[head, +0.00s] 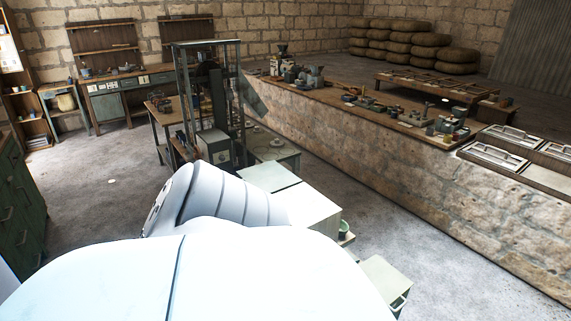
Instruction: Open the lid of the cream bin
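No cream bin can be told for sure. Pale, cream-white boxy surfaces (310,205) show just beyond my white arm, near the middle of the head view. Their lower parts are partly hidden by my arm, and I cannot tell whether one of them is the bin or has a lid. A smaller pale box (386,279) with a handle-like bar stands lower right of them. My large white arm parts fill the lower middle of the view. Neither of my grippers shows.
A small green pot (343,228) stands beside the pale boxes. A tall dark machine frame (208,95) stands behind them. A long stone counter (420,185) with tools runs along the right. A green drawer cabinet (18,205) is at left. Floor (90,215) is open between.

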